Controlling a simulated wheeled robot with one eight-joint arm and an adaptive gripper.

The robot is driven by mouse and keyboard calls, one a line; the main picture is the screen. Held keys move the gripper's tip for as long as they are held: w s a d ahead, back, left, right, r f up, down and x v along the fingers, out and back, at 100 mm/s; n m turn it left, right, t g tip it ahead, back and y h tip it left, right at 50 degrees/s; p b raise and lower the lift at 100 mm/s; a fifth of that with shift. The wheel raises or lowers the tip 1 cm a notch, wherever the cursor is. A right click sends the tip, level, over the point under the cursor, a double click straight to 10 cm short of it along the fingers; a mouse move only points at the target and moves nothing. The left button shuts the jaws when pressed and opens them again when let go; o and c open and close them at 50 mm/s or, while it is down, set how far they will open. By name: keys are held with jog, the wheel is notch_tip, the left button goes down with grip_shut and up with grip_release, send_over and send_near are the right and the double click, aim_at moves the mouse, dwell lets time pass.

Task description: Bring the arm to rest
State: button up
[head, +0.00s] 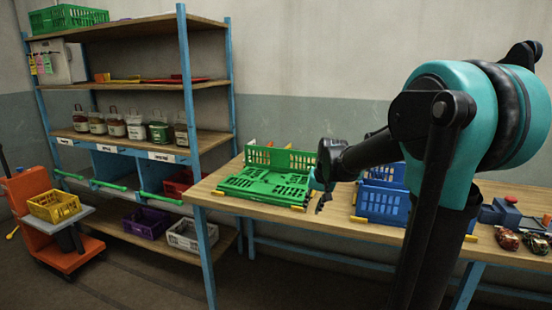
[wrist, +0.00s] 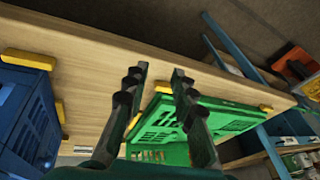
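My gripper (head: 322,196) hangs over the wooden table (head: 330,217), between a green folding crate and a blue crate. In the wrist view my gripper (wrist: 158,85) has its two dark fingers spread apart with nothing between them. The teal and black arm reaches in from the right in the head view and hides part of the table and the blue crate.
The green crate (head: 262,190) lies partly folded on the table, left of my gripper. The blue crate (head: 381,207) stands to its right. Small items, including patterned sacks or pouches (head: 507,239), lie at the far right. A shelf rack (head: 187,90) with jars and an orange cart (head: 30,190) stand left.

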jog(key=s+d+f, duration=0.2)
jog(key=s+f, duration=0.2)
jog(key=s, duration=0.4)
jog(key=s+d+f+n+h, duration=0.1)
jog(key=s+d+f, duration=0.1)
jog(key=s+f, duration=0.3)
jog(key=s+d+f, duration=0.2)
jog(key=s+f, duration=0.2)
jog(key=s, duration=0.7)
jog(key=shift+s+d+f+n+t+h, duration=0.2)
jog(key=shift+s+f+n+t+h, duration=0.1)
jog(key=shift+s+f+n, duration=0.1)
